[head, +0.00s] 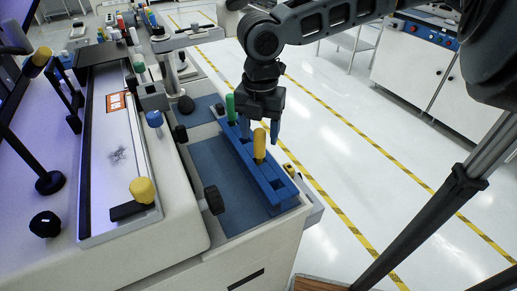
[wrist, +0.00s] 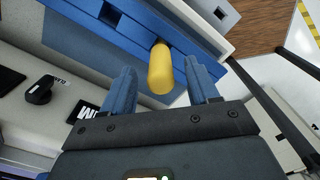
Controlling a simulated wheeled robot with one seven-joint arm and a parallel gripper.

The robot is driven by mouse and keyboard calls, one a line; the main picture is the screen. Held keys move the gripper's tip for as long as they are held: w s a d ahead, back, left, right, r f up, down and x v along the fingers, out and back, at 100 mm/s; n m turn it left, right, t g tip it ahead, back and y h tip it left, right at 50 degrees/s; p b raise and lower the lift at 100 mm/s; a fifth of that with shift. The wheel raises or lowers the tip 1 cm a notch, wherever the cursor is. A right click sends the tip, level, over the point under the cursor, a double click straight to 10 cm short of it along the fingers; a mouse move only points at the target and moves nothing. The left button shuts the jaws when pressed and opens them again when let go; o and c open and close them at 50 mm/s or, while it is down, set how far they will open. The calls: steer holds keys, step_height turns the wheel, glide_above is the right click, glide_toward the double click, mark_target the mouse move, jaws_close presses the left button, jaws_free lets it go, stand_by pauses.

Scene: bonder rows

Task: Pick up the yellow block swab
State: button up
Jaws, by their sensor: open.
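The yellow block swab (head: 259,145) stands upright in a slot of a long blue rack (head: 277,203), with its lower end hidden inside. In the wrist view the swab (wrist: 160,70) rises from the rack (wrist: 128,38) between my fingers. My gripper (head: 258,128) is open just above and behind the swab in the head view, fingers pointing down. In the wrist view my gripper (wrist: 162,90) has a blue finger on each side of the swab, with a visible gap on both sides and no contact.
A green swab (head: 230,107) stands in the same rack, near my gripper. A black knob (head: 214,200) sits left of the rack on the machine. A blue mat (head: 222,180) lies beside the rack. Open floor with yellow-black tape (head: 345,226) lies to the right.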

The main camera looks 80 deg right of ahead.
mark_target(260, 144)
step_height(260, 144, down, 4)
steer(key=shift+a, duration=0.15)
steer(key=shift+c, duration=0.2)
jaws_close()
stand_by(0.4)
